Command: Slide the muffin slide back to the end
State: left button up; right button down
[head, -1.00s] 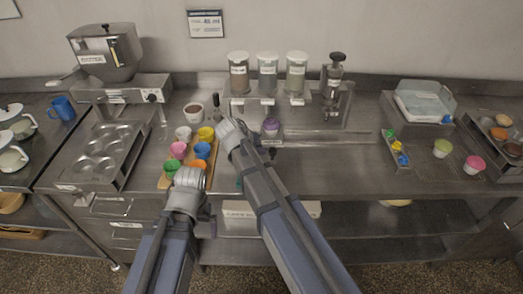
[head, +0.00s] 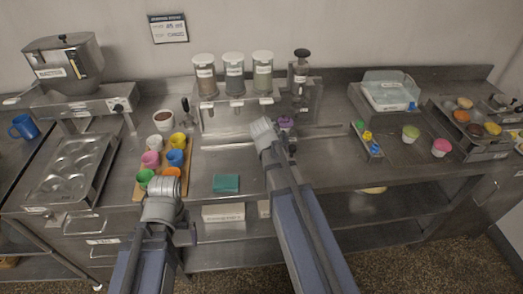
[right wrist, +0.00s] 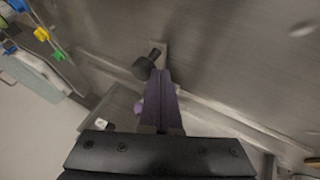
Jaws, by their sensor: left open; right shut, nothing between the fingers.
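The purple muffin cup (head: 286,123) sits on the slide's long rail (head: 322,131), right of the third jar and just in front of the press. My right gripper (head: 265,130) is immediately left of the cup. In the right wrist view its shut, empty fingers (right wrist: 160,85) point to a black knob (right wrist: 147,66) beside the rail; whether they touch it is unclear. The cup (right wrist: 138,107) shows partly behind the fingers. My left gripper (head: 163,188) is open and empty, over the front end of the coloured cup tray.
Three jar dispensers (head: 234,75) and a press (head: 301,70) stand behind the rail. A wooden tray (head: 190,180) of coloured cups is at left, with a muffin tin (head: 75,160) beyond it. A teal cloth (head: 226,183) lies on the counter's front.

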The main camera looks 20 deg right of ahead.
jog(key=s+d, duration=0.2)
jog(key=d, duration=0.4)
jog(key=s+d, duration=0.2)
jog(key=d, duration=0.5)
jog(key=s+d, duration=0.1)
jog(key=d, duration=0.6)
jog(key=shift+s+d, duration=0.25)
jog(key=shift+s, duration=0.15)
pick_arm(q)
jog(key=shift+a, duration=0.1)
pick_arm(e)
jog(key=shift+d, duration=0.15)
jog(key=shift+d, duration=0.1)
